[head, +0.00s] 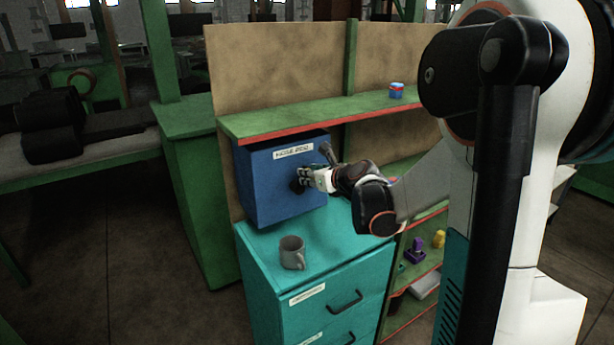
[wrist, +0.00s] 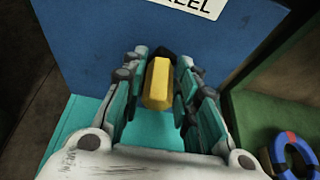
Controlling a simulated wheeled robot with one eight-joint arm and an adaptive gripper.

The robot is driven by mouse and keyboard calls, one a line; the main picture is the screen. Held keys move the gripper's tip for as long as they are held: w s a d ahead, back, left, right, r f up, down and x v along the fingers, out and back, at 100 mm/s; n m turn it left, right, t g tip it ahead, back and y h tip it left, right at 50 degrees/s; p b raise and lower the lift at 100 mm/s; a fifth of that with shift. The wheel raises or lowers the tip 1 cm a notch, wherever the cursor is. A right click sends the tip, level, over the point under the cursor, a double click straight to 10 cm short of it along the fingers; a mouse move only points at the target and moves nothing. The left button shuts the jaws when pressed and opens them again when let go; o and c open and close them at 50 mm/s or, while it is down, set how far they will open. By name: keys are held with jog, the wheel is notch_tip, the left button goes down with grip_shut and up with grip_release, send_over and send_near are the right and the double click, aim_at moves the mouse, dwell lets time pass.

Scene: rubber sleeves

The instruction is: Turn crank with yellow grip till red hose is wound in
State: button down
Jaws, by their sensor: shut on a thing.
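The blue hose reel box (head: 262,185) with a white label stands on the teal cabinet under the green shelf. It also fills the back of the wrist view (wrist: 100,45). My gripper (head: 302,182) is at the front face of the box. A dark part shows behind the grip. The rest of the crank is mostly hidden by my gripper. I cannot make out the red hose in either view.
A grey mug (head: 291,252) stands on the teal cabinet top (head: 255,262) below the box. A blue and red ring (wrist: 292,155) lies at the lower right in the wrist view. The green shelf (head: 300,115) is close above the box, with a small can (head: 396,91) on it.

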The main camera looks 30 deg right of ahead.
jog(key=shift+d+f+m+y+b, duration=0.65)
jog(key=shift+d+f+m+y, duration=0.15)
jog(key=shift+m, duration=0.35)
jog(key=shift+d+f+m+y+b, duration=0.65)
jog(key=shift+m+y, duration=0.15)
jog(key=shift+m, duration=0.35)
jog(key=c, duration=1.4)
grip_release()
jog(key=shift+o, duration=0.2)
jog(key=shift+a, duration=0.1)
jog(key=shift+r, duration=0.1)
jog(key=v, duration=1.2)
jog(key=shift+f, duration=0.25)
